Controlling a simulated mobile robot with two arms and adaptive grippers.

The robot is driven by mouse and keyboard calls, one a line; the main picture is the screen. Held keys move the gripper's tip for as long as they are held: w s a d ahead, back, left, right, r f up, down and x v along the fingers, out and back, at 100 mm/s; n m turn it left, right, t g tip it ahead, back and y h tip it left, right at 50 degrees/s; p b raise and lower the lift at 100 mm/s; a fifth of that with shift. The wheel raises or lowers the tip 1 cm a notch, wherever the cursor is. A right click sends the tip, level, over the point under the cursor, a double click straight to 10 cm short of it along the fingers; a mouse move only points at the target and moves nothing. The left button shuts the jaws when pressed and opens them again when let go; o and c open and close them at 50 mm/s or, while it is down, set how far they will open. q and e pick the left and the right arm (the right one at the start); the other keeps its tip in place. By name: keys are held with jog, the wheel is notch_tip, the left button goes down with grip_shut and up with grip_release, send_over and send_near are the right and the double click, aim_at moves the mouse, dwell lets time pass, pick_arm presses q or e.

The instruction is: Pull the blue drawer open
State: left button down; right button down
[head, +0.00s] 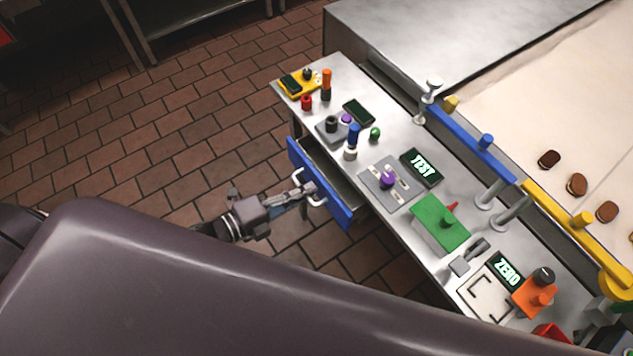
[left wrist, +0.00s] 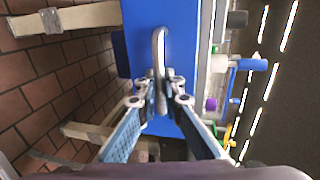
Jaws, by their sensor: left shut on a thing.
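The blue drawer (head: 339,205) stands partly open under the metal worktop in the head view, with its inside showing behind the blue front. Its front fills the middle of the left wrist view (left wrist: 184,60). My left gripper (head: 308,188) is at the drawer's metal handle (left wrist: 158,45). In the left wrist view its two fingers (left wrist: 160,88) are closed around the lower part of that handle. My right gripper is not in view.
The metal worktop (head: 352,80) above the drawer carries buttons, levers, a green block (head: 440,223) and lit displays. A belt with brown cookies (head: 577,184) runs at the right. The tiled floor (head: 190,130) in front of the drawer is clear.

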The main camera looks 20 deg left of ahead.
pick_arm(q)
jog(key=f+p+v, duration=0.1)
jog(key=f+v, duration=0.1)
jog(key=v, duration=0.8)
jog(key=shift+s+a, duration=0.25)
jog(key=shift+s, duration=0.05)
jog(key=c, duration=2.4)
grip_release()
jog(key=v, duration=1.2)
jog(key=shift+f, duration=0.1)
